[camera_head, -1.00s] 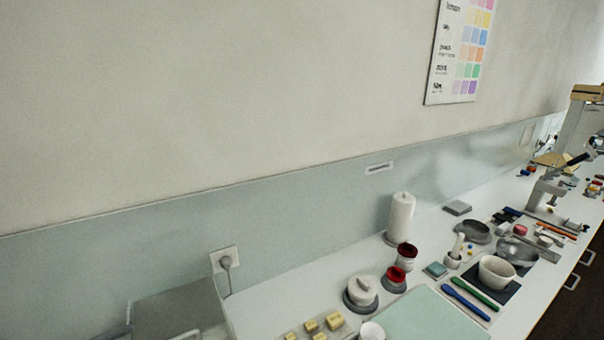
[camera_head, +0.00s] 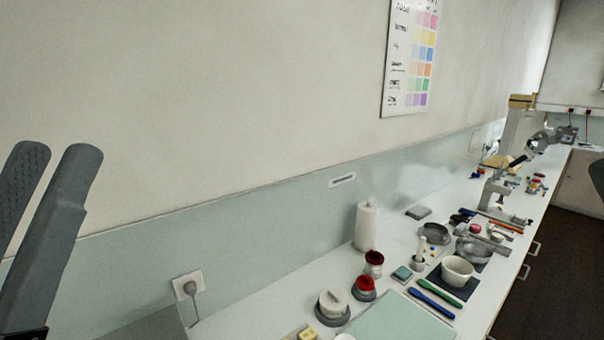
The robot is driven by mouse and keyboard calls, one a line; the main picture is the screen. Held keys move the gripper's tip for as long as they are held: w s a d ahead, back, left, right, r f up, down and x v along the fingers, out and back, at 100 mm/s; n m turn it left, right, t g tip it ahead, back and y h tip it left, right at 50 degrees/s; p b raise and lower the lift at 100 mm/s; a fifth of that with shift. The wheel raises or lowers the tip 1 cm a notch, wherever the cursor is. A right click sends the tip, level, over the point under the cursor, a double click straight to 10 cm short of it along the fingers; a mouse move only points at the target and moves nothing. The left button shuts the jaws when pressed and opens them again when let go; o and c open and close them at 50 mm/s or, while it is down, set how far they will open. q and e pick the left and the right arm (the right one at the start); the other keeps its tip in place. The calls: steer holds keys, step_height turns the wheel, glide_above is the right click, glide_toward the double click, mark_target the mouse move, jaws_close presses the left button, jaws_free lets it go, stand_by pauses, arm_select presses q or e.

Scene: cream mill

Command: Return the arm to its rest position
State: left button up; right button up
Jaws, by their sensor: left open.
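My left gripper (camera_head: 48,185) is at the left edge of the head view, raised in front of the wall. Its two dark grey fingers point up and stand apart, with nothing between them. It is clear of the counter and of everything on it. A dark rounded part shows at the right edge of the view; I cannot tell whether it belongs to my right gripper.
The white counter (camera_head: 259,318) runs along the wall. A wall socket with a plug (camera_head: 188,285) is near the left gripper.

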arm_select(q)
step_height(320, 180, up, 25)
steer(key=p, duration=2.1)
steer(key=shift+w+a+p, duration=0.3)
steer(key=shift+a+p, duration=0.05)
arm_select(e)
step_height(320, 180, up, 25)
arm_select(q)
steer(key=shift+f, duration=0.1)
step_height(320, 180, down, 26)
steer(key=b, duration=2.6)
steer(key=shift+f, duration=0.2)
arm_select(e)
step_height(320, 180, down, 26)
steer(key=shift+f, duration=0.2)
